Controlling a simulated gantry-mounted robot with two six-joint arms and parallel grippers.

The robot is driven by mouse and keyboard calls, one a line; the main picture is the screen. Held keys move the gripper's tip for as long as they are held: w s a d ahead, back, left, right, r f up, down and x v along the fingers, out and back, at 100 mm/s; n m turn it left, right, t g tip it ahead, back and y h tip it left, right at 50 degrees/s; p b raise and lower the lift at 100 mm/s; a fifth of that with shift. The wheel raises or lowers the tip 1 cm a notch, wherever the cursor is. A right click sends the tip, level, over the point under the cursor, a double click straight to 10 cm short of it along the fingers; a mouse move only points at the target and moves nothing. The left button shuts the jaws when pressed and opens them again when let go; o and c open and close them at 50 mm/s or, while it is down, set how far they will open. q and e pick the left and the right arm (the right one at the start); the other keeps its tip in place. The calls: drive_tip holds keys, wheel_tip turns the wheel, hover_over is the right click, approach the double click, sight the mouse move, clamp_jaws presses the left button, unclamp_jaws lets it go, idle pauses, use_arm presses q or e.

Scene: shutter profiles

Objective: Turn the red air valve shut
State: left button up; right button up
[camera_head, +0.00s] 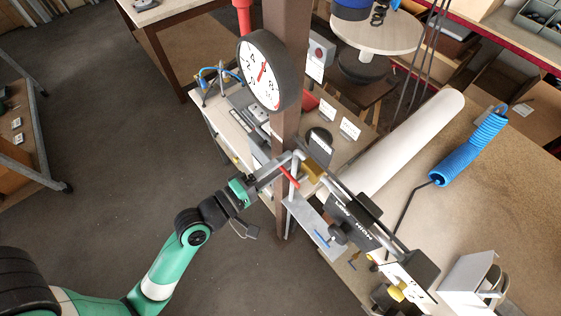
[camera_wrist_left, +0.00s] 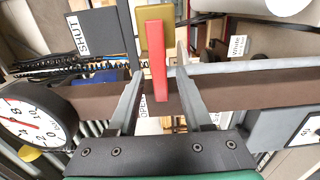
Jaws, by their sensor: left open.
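The red air valve lever (camera_head: 289,176) is beside the brown post in the head view. In the left wrist view the red lever (camera_wrist_left: 157,60) stands lengthwise between the two grey fingers, with a visible gap on each side. The yellow brass valve body (camera_wrist_left: 155,22) lies behind the lever's far end. A "SHUT" sign (camera_wrist_left: 84,46) is at the upper left, and an "OPEN" sign (camera_wrist_left: 143,105) is partly hidden behind the lever and left finger. My left gripper (camera_head: 284,165) is open around the lever; I cannot tell whether either finger touches it. My right gripper is not in view.
The brown post (camera_head: 287,125) carries a round dial (camera_head: 268,71) above my left gripper. A pipe and metal fittings are close on the right. A workbench (camera_head: 520,215) holds a white roll (camera_head: 410,140) and a coiled blue hose (camera_head: 468,152). The floor at left is open.

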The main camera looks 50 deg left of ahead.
use_arm(q)
clamp_jaws()
idle(1.4)
